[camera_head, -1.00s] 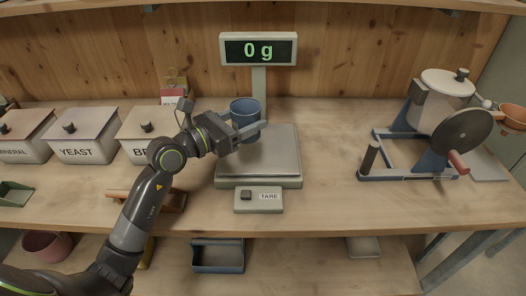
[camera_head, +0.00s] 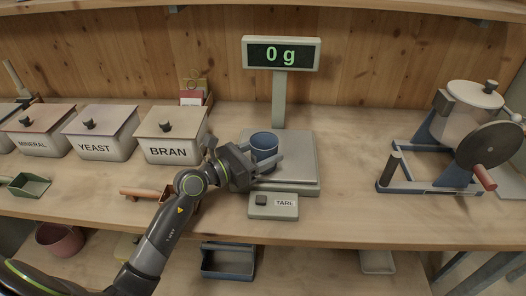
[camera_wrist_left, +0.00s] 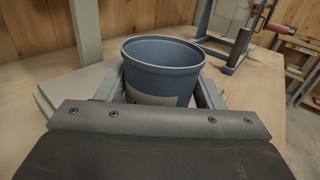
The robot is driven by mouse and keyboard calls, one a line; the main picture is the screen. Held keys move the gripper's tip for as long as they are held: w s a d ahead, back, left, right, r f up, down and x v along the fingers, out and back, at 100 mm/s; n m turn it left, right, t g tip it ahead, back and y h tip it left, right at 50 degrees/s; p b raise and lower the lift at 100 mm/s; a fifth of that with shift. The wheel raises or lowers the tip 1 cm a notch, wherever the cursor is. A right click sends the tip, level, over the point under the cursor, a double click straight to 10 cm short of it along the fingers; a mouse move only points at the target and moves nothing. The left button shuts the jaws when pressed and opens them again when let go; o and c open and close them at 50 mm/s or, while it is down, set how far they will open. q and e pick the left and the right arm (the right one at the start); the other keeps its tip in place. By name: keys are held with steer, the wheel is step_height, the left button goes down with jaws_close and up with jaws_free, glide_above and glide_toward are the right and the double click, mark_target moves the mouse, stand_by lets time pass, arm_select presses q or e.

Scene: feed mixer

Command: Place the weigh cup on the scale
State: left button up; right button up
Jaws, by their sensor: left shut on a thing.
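The blue weigh cup (camera_head: 264,143) is upright over the left part of the grey scale plate (camera_head: 303,172). In the left wrist view the cup (camera_wrist_left: 162,68) stands between the fingers, its rim open to the top. My left gripper (camera_head: 267,160) is shut on the cup from the front left. The scale display (camera_head: 281,54) reads 0 g. I cannot tell whether the cup's base touches the plate; the gripper hides it. My right gripper is not in view.
Lidded bins stand at left, with the BRAN bin (camera_head: 172,135) nearest the scale. A wooden-handled scoop (camera_head: 142,192) lies in front of it. The TARE box (camera_head: 273,206) is before the scale. A crank mixer (camera_head: 455,140) stands right; the bench between is clear.

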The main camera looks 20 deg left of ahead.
arm_select(q)
steer(key=o, duration=1)
steer(key=shift+c, duration=0.2)
steer(key=b+v, duration=0.1)
steer(key=v, duration=1.1)
steer(key=shift+b, duration=0.3)
steer(key=shift+s, duration=0.1)
